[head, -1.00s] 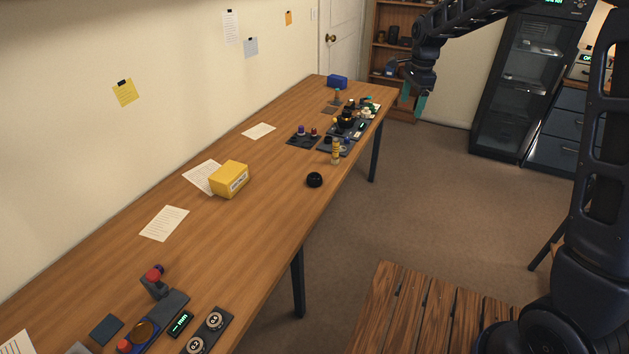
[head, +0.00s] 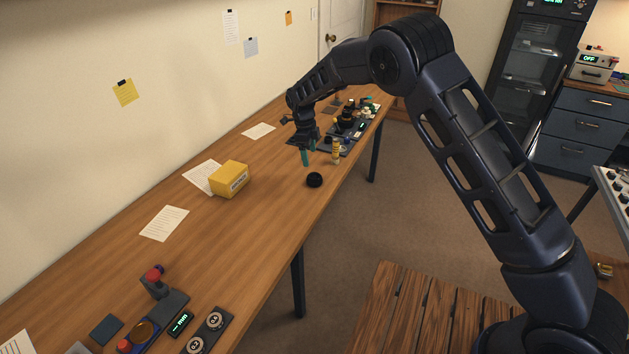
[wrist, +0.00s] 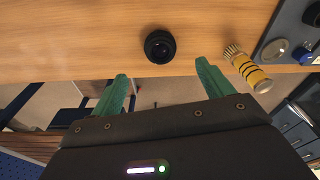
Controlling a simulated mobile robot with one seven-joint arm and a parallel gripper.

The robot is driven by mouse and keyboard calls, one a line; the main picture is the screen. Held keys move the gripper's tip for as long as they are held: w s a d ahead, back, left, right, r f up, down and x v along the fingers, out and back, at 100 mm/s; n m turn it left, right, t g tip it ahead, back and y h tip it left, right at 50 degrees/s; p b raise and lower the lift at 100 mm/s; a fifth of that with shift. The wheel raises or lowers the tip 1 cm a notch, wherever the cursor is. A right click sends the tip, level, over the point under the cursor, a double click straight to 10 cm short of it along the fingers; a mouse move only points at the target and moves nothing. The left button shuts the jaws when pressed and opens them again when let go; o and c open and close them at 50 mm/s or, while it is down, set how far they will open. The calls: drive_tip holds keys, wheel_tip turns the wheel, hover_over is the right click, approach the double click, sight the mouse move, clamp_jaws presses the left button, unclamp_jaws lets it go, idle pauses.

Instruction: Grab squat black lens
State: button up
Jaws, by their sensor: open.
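The squat black lens (head: 314,180) stands on the wooden table near its front edge, right of the yellow box. It also shows in the wrist view (wrist: 160,46), near the top middle, as a short round black ring with a dark glass centre. My gripper (head: 308,158) hangs above the table, just beyond and above the lens in the head view. In the wrist view my gripper (wrist: 160,80) has its two green fingers wide apart with nothing between them. The lens lies ahead of the fingertips, roughly centred between them and apart from both.
A yellow-and-metal cylinder (head: 335,152) stands close to the lens; it also shows right of the right finger in the wrist view (wrist: 247,68). A yellow box (head: 230,179) sits to the left.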

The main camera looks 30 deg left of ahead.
hover_over(314, 175)
drive_tip(key=a, duration=0.1)
drive_tip(key=f, duration=0.5)
drive_tip(key=shift+s+f, duration=0.2)
drive_tip(key=shift+w+d+f, duration=0.1)
drive_tip(key=shift+d+f, duration=0.1)
drive_tip(key=shift+f, duration=0.7)
drive_tip(key=shift+s+d+f, duration=0.1)
drive_tip(key=shift+d+f, duration=0.05)
drive_tip(key=shift+f, duration=0.75)
drive_tip(key=shift+w+d+f, duration=0.1)
drive_tip(key=shift+d+f, duration=0.1)
drive_tip(key=shift+f, duration=0.7)
drive_tip(key=c, duration=1.1)
drive_tip(key=shift+r, duration=0.15)
